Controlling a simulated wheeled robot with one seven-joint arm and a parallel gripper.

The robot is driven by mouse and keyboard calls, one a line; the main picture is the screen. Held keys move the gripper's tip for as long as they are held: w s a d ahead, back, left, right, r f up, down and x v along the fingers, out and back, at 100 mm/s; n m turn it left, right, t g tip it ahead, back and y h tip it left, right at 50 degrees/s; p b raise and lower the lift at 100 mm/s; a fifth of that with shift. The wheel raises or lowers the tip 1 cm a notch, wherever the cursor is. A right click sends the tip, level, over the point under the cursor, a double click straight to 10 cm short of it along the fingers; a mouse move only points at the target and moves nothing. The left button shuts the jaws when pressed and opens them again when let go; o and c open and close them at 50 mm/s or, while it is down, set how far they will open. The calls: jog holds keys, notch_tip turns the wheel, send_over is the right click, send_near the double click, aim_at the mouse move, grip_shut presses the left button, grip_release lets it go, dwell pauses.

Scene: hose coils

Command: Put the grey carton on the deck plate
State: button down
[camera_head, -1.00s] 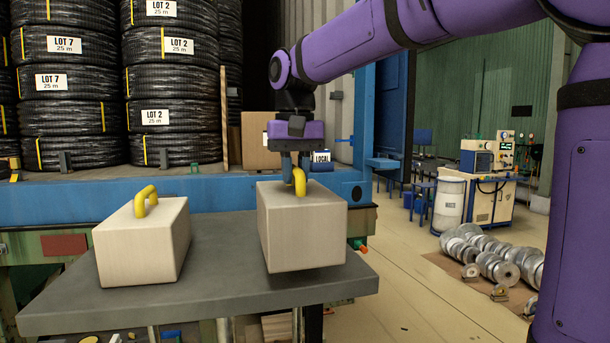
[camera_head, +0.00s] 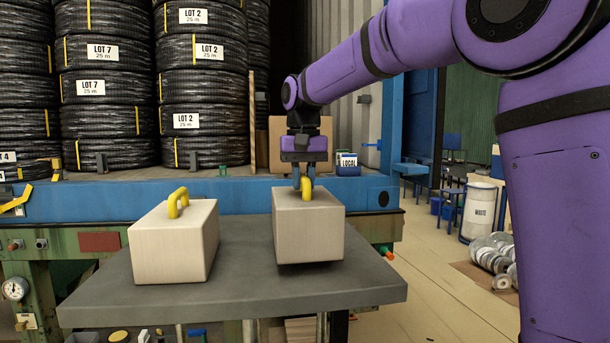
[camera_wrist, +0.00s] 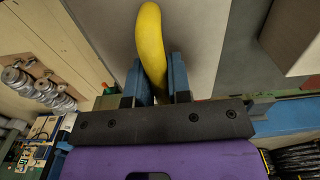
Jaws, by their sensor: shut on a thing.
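A pale grey carton (camera_head: 308,228) with a yellow loop handle (camera_head: 307,188) hangs upright at the right of the grey table, seemingly just above its top, with a dark shadow under it. My gripper (camera_head: 303,180) is shut on this handle from above. The wrist view shows the handle (camera_wrist: 150,45) between the blue fingers (camera_wrist: 160,82), with the carton top (camera_wrist: 198,40) behind. A second, similar pale carton (camera_head: 175,243) with a yellow handle stands on the table to the left. Which surface is the deck plate is unclear; a blue-edged deck (camera_head: 240,197) lies behind the table.
The grey table (camera_head: 235,288) has bare room in front of both cartons. Stacked black hose coils (camera_head: 203,90), a brown box (camera_head: 285,150) and a small blue box (camera_head: 347,165) stand on the deck. Metal rolls (camera_head: 492,255) and a white drum (camera_head: 480,210) are on the floor at right.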

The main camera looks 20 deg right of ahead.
jog(key=shift+f, duration=1.15)
jog(key=c, duration=1.1)
grip_release()
jog(key=shift+f, duration=0.1)
jog(key=shift+o, duration=0.2)
notch_tip(320, 180, up, 12)
jog(key=shift+s+r, duration=0.1)
jog(key=shift+r, duration=0.05)
jog(key=s+d+f+t, duration=0.1)
jog(key=s+d+f, duration=0.1)
jog(key=s+f, duration=0.4)
jog(key=s+d+f+n+t, duration=0.1)
jog(key=s+f, duration=0.5)
jog(key=s, duration=0.8)
jog(key=s+d+f+n+t, duration=0.1)
jog(key=s+d+f+t, duration=0.2)
jog(key=s+f, duration=0.3)
jog(key=s+d, duration=0.1)
jog(key=s, duration=0.4)
jog(key=shift+f, duration=0.3)
